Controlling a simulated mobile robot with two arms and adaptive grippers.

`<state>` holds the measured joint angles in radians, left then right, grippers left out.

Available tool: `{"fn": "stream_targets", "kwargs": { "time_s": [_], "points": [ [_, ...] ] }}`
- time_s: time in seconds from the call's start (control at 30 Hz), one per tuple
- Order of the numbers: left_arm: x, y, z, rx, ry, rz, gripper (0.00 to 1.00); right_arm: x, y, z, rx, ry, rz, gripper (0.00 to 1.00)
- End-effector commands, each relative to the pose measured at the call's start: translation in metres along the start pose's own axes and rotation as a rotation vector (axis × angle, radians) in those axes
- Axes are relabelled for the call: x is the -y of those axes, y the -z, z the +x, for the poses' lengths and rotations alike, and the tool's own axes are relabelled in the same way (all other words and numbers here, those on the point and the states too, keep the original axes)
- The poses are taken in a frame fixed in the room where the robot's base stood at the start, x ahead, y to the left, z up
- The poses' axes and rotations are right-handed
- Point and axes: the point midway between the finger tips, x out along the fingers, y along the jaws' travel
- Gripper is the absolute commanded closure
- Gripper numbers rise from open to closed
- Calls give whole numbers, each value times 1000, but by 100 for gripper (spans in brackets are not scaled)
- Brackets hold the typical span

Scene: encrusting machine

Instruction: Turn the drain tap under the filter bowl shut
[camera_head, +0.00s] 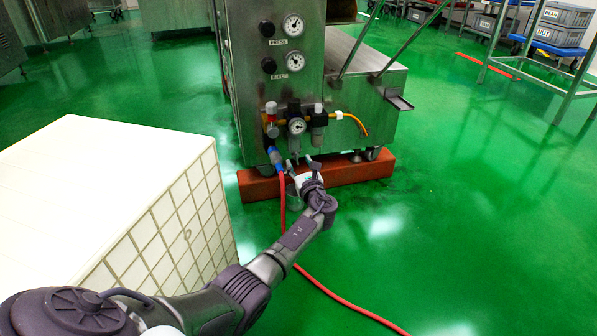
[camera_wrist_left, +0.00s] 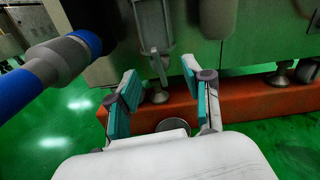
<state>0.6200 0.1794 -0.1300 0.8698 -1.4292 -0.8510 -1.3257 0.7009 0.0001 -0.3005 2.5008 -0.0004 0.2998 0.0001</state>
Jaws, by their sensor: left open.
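The filter bowl (camera_head: 294,143) hangs below the gauge unit on the steel machine's front. In the left wrist view the bowl (camera_wrist_left: 152,20) is at the top, with what looks like the grey drain tap (camera_wrist_left: 158,66) hanging beneath it. The tap's exact setting is hard to tell. My left gripper (camera_head: 309,164) is just below and in front of the bowl. In the wrist view its teal-padded fingers (camera_wrist_left: 158,90) are spread, with the tap's lower end beyond and between them, apparently untouched. My right gripper is out of view.
A blue hose fitting (camera_wrist_left: 62,62) is close left of the fingers, with a red hose (camera_head: 282,200) running down. A second bowl (camera_wrist_left: 215,18) hangs right. An orange-red beam (camera_head: 345,172) lies under the machine. A white tiled block (camera_head: 150,215) stands left.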

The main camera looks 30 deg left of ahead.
Motion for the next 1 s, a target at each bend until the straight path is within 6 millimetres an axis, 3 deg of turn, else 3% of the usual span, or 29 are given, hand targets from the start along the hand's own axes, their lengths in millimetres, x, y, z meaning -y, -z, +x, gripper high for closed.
{"fn": "stream_targets", "kwargs": {
  "time_s": [0.17, 0.47, 0.77, 1.0],
  "points": [
    [0, 1, 13, 0, 0, -1, 50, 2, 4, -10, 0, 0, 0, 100],
    [0, -1, 14, 0, 1, -1, 50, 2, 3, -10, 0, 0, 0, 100],
    [0, -1, 14, 0, 1, -1, 100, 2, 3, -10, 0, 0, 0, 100],
    [0, -1, 14, 1, 1, -12, 100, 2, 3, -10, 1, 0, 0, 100]
  ]
}}
